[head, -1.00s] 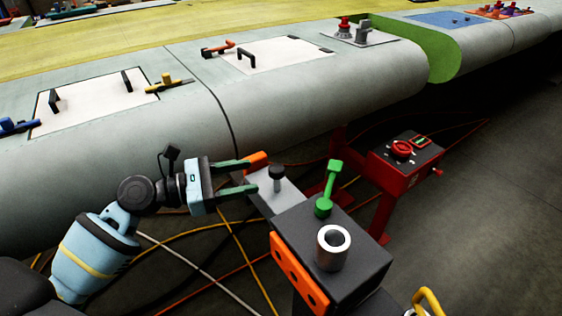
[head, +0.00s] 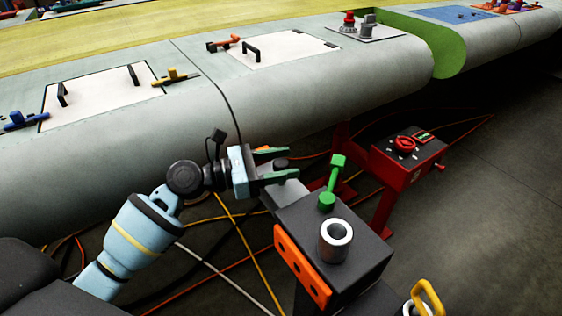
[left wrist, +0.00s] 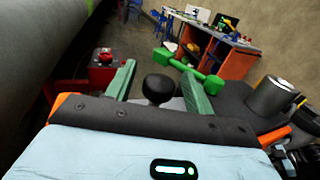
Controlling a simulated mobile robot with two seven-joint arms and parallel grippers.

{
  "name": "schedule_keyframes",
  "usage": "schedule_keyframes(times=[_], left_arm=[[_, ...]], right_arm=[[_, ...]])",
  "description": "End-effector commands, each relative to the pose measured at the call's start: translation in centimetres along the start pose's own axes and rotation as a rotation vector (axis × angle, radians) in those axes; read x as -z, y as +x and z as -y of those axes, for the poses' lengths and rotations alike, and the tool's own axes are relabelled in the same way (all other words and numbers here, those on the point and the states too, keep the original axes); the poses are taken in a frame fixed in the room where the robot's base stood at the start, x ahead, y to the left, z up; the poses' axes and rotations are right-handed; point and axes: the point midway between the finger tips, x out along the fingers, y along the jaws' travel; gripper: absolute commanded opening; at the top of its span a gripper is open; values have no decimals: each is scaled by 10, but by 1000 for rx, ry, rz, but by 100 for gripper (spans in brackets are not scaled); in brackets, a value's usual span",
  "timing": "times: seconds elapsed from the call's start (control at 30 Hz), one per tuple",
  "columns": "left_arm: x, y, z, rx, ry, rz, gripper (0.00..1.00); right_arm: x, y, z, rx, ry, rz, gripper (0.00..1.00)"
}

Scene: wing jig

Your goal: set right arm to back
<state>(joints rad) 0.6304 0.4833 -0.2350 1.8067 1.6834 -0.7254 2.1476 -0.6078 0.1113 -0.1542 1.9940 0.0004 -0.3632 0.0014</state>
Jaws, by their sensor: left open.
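My left gripper (head: 293,162) is open. Its green-lined fingers stand on either side of a black round knob (head: 281,164) on a grey plate (head: 284,193). In the left wrist view the knob (left wrist: 158,88) shows between the two fingers, with gaps beside it. I cannot tell its exact depth between them. My right arm and right gripper show in neither view. A green lever (head: 332,182) stands on the dark box (head: 352,271) just right of the gripper; it also shows in the left wrist view (left wrist: 188,68).
A metal cylinder (head: 336,240) and an orange plate (head: 301,267) are on the dark box. A red stand with a red dial (head: 405,143) is behind it. The grey wing (head: 120,180) runs along the back. Cables lie on the floor. Open floor (head: 490,220) is at right.

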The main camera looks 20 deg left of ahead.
Motion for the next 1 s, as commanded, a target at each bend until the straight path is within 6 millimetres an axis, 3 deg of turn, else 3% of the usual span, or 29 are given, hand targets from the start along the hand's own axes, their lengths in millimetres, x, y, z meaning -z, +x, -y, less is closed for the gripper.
schedule_keyframes(times=[0.27,0.7,1.0], left_arm=[[0,2,0,-1,1,-1,53],[0,2,0,-1,1,-1,0],[0,2,0,-1,1,-1,0]], right_arm=[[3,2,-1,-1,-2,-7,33],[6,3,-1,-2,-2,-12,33],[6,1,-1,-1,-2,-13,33]])
